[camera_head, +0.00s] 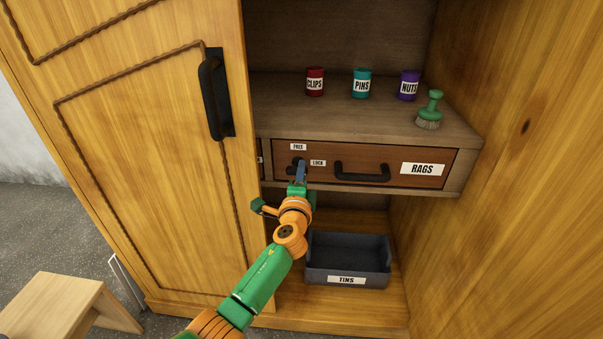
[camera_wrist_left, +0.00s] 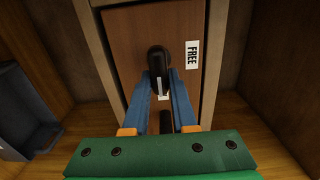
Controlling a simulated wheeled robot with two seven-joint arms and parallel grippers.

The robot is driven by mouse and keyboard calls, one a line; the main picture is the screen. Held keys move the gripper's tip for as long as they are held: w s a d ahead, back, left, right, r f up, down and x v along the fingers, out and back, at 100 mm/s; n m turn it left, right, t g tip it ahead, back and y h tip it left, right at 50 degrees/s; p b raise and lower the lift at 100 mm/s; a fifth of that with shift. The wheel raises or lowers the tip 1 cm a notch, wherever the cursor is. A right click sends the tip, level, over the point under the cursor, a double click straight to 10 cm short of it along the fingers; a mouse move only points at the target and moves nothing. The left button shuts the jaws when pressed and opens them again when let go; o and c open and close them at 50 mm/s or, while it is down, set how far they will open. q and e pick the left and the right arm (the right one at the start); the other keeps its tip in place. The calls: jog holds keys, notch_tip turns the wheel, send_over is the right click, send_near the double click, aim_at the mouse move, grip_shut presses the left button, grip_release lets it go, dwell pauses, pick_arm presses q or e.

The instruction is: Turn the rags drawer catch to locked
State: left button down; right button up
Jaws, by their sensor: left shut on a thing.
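The rags drawer (camera_head: 320,178) is closed under the shelf, with a brown front and a RAGS label (camera_head: 422,169). Its black catch (camera_head: 297,162) is at the left, near the FREE label (camera_head: 298,147) above and the LOCK label (camera_head: 318,163) to its right. My left gripper (camera_head: 301,173) is at the catch and partly hides it. In the left wrist view, the blue fingers (camera_wrist_left: 162,82) are shut on the black catch (camera_wrist_left: 158,58); the FREE label (camera_wrist_left: 192,54) is beside it. My right gripper is not in view.
A black drawer handle (camera_head: 362,172) is right of the catch. On the shelf are CLIPS (camera_head: 315,82), PINS (camera_head: 362,84) and NUTS (camera_head: 409,86) tins and a green brush (camera_head: 431,110). A TINS tray (camera_head: 347,262) stands below. A closed cabinet door (camera_head: 150,150) is left.

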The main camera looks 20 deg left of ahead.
pick_arm(q)
jog(key=c, duration=0.7)
grip_release()
jog(key=p+v, duration=0.1)
jog(key=v, duration=0.6)
jog(key=shift+p, duration=0.35)
